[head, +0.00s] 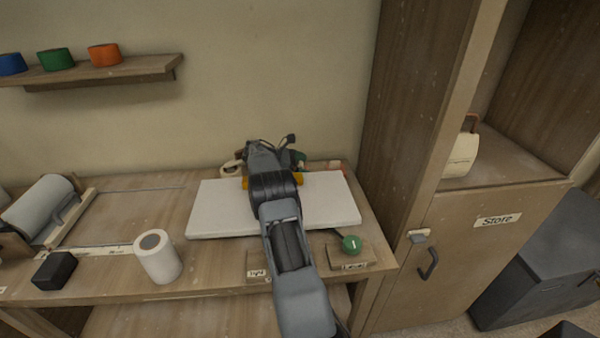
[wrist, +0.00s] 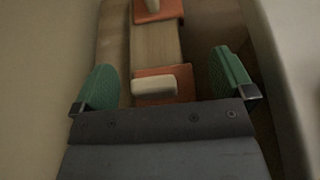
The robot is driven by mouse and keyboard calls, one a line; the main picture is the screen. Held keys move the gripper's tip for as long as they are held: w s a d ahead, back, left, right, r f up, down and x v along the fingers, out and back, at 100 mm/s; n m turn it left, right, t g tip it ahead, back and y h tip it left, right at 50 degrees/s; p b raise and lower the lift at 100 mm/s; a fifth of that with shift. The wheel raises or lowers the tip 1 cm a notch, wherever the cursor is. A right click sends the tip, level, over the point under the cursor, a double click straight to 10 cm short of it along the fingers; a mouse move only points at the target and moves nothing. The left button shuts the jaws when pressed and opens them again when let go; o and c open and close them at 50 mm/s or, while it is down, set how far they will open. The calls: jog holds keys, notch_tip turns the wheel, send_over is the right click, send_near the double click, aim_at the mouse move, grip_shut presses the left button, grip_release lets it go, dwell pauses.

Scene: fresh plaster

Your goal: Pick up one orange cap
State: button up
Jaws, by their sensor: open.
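In the wrist view my gripper (wrist: 164,78) is open, its two green finger pads wide apart. Between them, with space on both sides, is a flat orange piece with a cream knob, which looks like an orange cap (wrist: 186,85). A second such orange cap (wrist: 174,9) is farther up that view. Nothing is held; I cannot tell the height of the pads above the near cap. In the head view my gripper (head: 270,154) is at the back of the bench, beyond the white board, and my arm hides much of that spot. An orange patch (head: 336,164) shows to its right.
The white board (head: 215,205) lies on the bench below my arm. A white roll (head: 157,257), a black block (head: 54,270) and a green ball-like knob (head: 351,244) are nearer the front. A wall shelf (head: 150,66) and a tall cabinet (head: 410,90) flank the space.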

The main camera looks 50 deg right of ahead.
jog(key=shift+s+d+f, duration=0.1)
jog(key=shift+s+d, duration=0.1)
jog(key=shift+d, duration=0.1)
jog(key=c, duration=1)
